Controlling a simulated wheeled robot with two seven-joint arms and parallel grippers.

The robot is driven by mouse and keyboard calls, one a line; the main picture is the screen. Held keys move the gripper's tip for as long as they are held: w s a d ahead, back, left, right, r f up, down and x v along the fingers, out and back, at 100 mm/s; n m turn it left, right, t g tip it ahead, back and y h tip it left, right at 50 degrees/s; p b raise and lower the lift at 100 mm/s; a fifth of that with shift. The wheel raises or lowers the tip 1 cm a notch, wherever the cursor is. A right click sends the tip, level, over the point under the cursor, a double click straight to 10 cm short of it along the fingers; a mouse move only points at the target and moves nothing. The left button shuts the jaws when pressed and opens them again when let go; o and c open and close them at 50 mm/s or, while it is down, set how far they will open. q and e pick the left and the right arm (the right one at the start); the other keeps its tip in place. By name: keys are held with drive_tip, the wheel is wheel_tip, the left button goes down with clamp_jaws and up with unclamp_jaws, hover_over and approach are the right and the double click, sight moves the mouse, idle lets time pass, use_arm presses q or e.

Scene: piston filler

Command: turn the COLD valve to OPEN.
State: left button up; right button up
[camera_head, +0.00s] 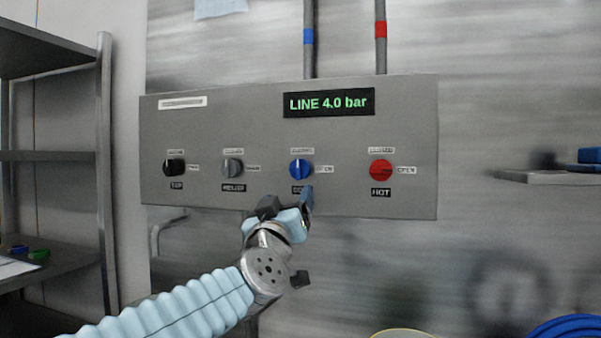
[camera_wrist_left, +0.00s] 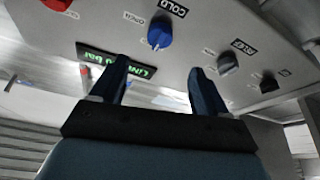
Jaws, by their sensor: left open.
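The blue COLD valve knob (camera_head: 301,169) is on the grey panel (camera_head: 225,120), third from the left. A small OPEN tag is to its right, and the tag above it is too small to read. Its COLD label is partly hidden by my left gripper in the head view. My left gripper (camera_head: 288,203) is open just below and in front of the knob. In the left wrist view the blue knob (camera_wrist_left: 160,36) shows beyond the gap between the spread fingers of the left gripper (camera_wrist_left: 158,72), with nothing held. My right gripper is not in view.
A red HOT knob (camera_head: 381,170) is to the right; a grey RELIEF knob (camera_head: 232,167) and a black knob (camera_head: 174,167) are to the left. A display (camera_head: 329,103) reads LINE 4.0 bar. Dark shelving (camera_head: 50,155) stands at far left. The space before the panel is clear.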

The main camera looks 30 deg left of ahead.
sight(299, 171)
use_arm(q)
drive_tip(key=p+x, duration=0.4)
drive_tip(key=x, duration=0.7)
drive_tip(key=shift+w+a+r, duration=0.1)
drive_tip(key=shift+w+r, duration=0.1)
drive_tip(key=shift+w, duration=0.1)
drive_tip(key=shift+w+a+r, duration=0.1)
drive_tip(key=shift+w, duration=0.3)
drive_tip(key=c, duration=1)
drive_tip(key=shift+c, duration=0.2)
